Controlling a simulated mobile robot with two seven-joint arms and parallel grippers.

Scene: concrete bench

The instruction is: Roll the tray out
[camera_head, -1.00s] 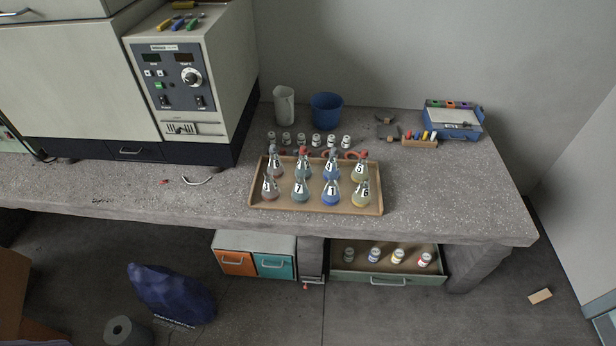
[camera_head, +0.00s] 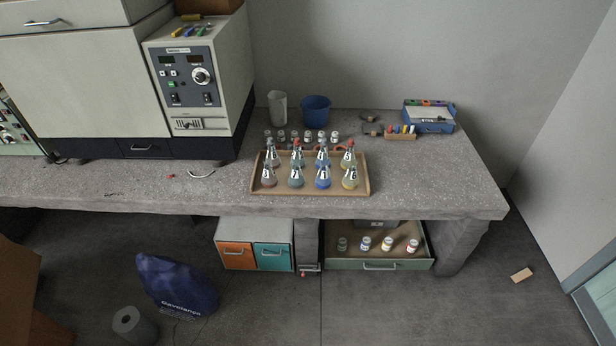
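A low wooden tray (camera_head: 312,193) sits on the concrete bench near its front edge. Several numbered conical flasks stand in it in two rows, such as a blue one (camera_head: 323,179) and a yellow one (camera_head: 350,179). Below the bench, a green-fronted drawer (camera_head: 340,264) is pulled out like a tray, with several small capped bottles (camera_head: 365,243) standing in it. The frames do not show which of the two is the task's tray. Neither of my grippers is in view.
A large machine with a control panel (camera_head: 188,80) stands on the bench at left. A grey cup (camera_head: 278,110), blue bucket (camera_head: 316,109) and blue box (camera_head: 430,116) stand at the back. An orange-and-teal cabinet (camera_head: 254,228), blue sack (camera_head: 175,285) and grey roll (camera_head: 132,324) are below. The bench's right end (camera_head: 450,185) is clear.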

